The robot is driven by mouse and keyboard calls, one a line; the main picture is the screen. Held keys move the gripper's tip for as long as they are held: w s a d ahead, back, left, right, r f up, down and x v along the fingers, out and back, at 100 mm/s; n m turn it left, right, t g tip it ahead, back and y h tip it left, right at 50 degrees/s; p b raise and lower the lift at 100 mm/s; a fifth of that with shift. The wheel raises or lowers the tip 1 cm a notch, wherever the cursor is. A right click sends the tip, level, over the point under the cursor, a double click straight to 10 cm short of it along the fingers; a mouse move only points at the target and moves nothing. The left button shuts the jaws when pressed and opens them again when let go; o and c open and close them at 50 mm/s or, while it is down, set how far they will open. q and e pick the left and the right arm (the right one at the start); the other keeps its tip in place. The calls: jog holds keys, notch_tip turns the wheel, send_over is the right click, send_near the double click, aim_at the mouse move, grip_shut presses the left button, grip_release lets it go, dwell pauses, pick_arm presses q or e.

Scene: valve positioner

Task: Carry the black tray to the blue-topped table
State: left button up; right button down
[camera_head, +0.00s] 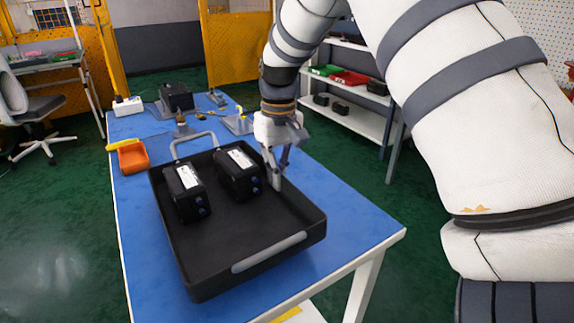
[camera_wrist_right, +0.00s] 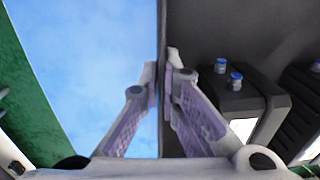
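The black tray (camera_head: 250,226) is over the near part of the blue-topped table (camera_head: 345,215); I cannot tell if its whole base touches. It has a grey handle at its near end and another at its far end. Two black boxes with white labels, one on the left (camera_head: 187,193) and one on the right (camera_head: 237,174), stand in it. My right gripper (camera_head: 276,180) is at the tray's right wall. In the right wrist view, its fingers (camera_wrist_right: 162,78) lie close on both sides of the tray wall (camera_wrist_right: 163,25). My left gripper is not in view.
An orange bin (camera_head: 132,158) sits on the table left of the tray. A black device (camera_head: 176,97) and small metal parts stand at the table's far end. A white shelf (camera_head: 352,117) with bins is behind to the right. A chair (camera_head: 35,120) stands at left; green floor is clear around.

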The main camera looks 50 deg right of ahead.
jog(key=shift+w+f, duration=0.2)
jog(key=shift+w, duration=0.25)
jog(key=shift+w+f, duration=0.15)
jog(key=shift+f, duration=0.7)
jog(key=shift+w+f, duration=0.1)
jog(key=shift+f, duration=0.85)
jog(key=c, duration=1.8)
grip_release()
jog(key=shift+s+f, duration=0.1)
jog(key=shift+s, duration=0.05)
jog(key=r, duration=1.2)
jog(key=shift+d+r, duration=0.1)
jog(key=shift+d, duration=0.1)
